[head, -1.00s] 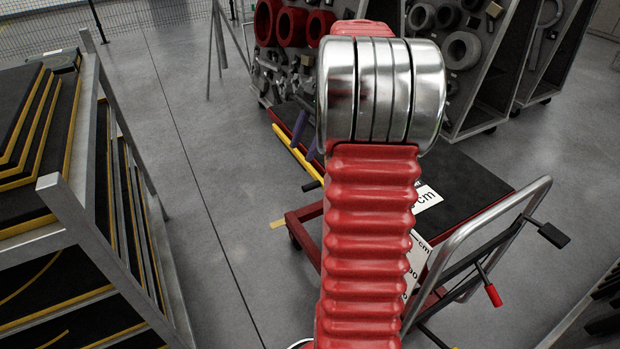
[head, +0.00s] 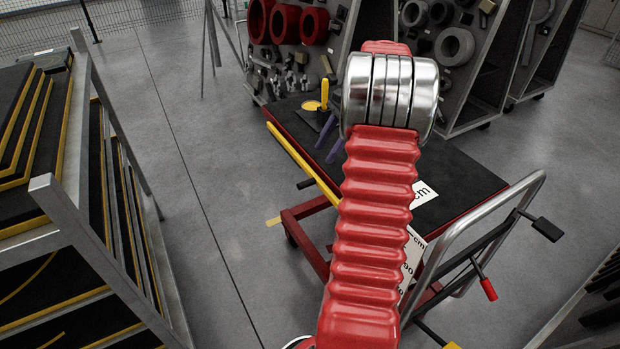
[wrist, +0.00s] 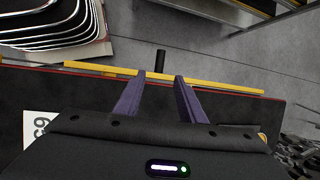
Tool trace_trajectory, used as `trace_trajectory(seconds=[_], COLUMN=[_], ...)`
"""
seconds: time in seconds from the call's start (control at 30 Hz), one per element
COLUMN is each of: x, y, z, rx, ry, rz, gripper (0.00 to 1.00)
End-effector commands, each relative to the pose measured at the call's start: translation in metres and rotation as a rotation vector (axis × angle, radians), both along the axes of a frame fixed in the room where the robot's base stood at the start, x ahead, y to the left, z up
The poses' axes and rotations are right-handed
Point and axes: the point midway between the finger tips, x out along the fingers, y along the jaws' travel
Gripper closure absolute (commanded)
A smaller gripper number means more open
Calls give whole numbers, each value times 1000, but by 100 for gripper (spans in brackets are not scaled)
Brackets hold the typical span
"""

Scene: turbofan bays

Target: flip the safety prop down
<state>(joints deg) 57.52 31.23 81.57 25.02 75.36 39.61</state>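A long yellow bar (head: 302,160), which looks like the safety prop, runs along the left edge of the black-topped red cart (head: 455,185). A short black peg (head: 307,184) sticks out from its side. In the wrist view the bar (wrist: 225,86) crosses just beyond my fingertips, and the peg (wrist: 160,60) stands in line with the gap between them. My gripper (head: 323,154) has two purple fingers and hangs over the cart top near the bar. In the wrist view my gripper (wrist: 160,75) is open with nothing between the fingers. Whether the fingertips touch the bar is unclear.
A tubular handle frame (head: 470,240) with a red-tipped lever (head: 489,289) rises at the cart's near right. A yellow upright piece (head: 324,93) stands on the cart's far end. Part racks (head: 470,50) stand behind. A stepped rack (head: 95,230) is left; floor between is clear.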

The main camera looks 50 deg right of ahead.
Motion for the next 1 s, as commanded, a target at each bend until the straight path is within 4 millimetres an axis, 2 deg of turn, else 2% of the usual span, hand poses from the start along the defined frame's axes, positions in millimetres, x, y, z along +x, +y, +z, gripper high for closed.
trace_trajectory(seconds=[0.7,0.83,1.0], x=[30,34,36], y=[34,38,40], z=[-96,-109,-116], rx=[3,2,0], ry=[2,1,0], rz=[2,1,-1], gripper=[64,64,64])
